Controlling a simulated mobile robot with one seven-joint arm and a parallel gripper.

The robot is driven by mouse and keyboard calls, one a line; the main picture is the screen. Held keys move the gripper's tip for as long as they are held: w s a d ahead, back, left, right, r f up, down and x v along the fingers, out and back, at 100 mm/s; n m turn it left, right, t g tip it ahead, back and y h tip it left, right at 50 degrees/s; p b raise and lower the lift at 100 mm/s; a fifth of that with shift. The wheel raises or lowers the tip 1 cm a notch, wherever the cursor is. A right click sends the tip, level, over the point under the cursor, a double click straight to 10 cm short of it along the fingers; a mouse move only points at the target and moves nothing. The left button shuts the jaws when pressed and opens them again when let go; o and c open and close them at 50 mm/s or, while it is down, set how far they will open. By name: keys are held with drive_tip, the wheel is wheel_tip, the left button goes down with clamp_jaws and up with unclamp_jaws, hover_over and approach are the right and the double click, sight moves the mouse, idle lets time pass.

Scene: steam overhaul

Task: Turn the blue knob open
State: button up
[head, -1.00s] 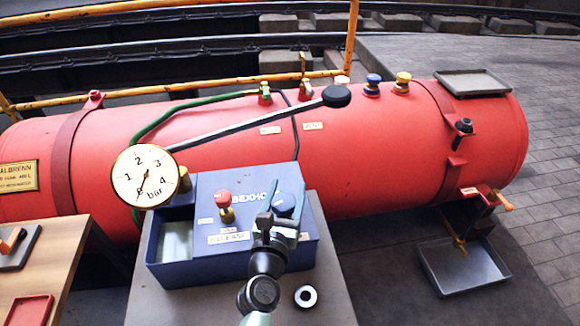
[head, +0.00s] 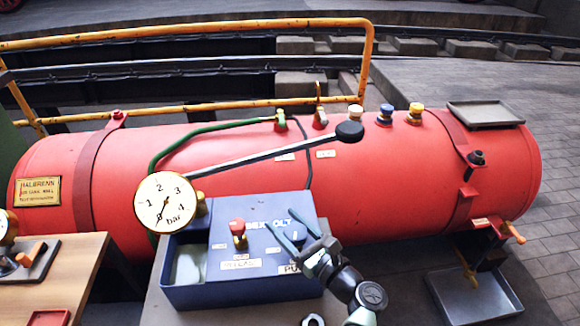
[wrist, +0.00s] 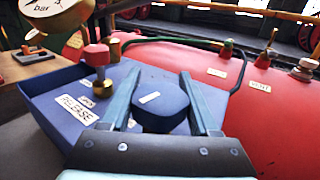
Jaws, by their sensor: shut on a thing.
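The blue knob (head: 297,234) sits on top of the blue box (head: 200,290), above a label partly reading "PU". In the wrist view the dark blue knob (wrist: 160,105) lies between the two fingers. My gripper (head: 280,219) is shut on it, with its fingers pointing up and to the left in the head view. The fingers also show in the wrist view (wrist: 157,76), one along each side of the knob. The gripper hides part of the knob in the head view.
A red knob (head: 237,229) stands on the same box, left of my gripper, by a release label. A gauge (head: 165,202) and long lever (head: 270,152) are behind. The red boiler (head: 400,180) fills the back.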

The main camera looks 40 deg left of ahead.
drive_tip(key=n+g+b, duration=0.2)
drive_tip(key=shift+s+g, duration=0.15)
drive_tip(key=shift+g, duration=0.25)
drive_tip(key=shift+s+r+n+g+b, duration=0.1)
drive_tip(key=shift+n+g+b, duration=0.35)
drive_tip(key=shift+g, duration=0.15)
drive_tip(key=shift+s, duration=0.1)
drive_tip(key=o, duration=1.4)
drive_tip(key=shift+d, duration=0.1)
drive_tip(key=d, duration=0.8)
drive_tip(key=w+d+p, duration=0.1)
drive_tip(key=d, duration=0.3)
drive_tip(key=shift+w+d, duration=0.1)
drive_tip(key=shift+d, duration=0.2)
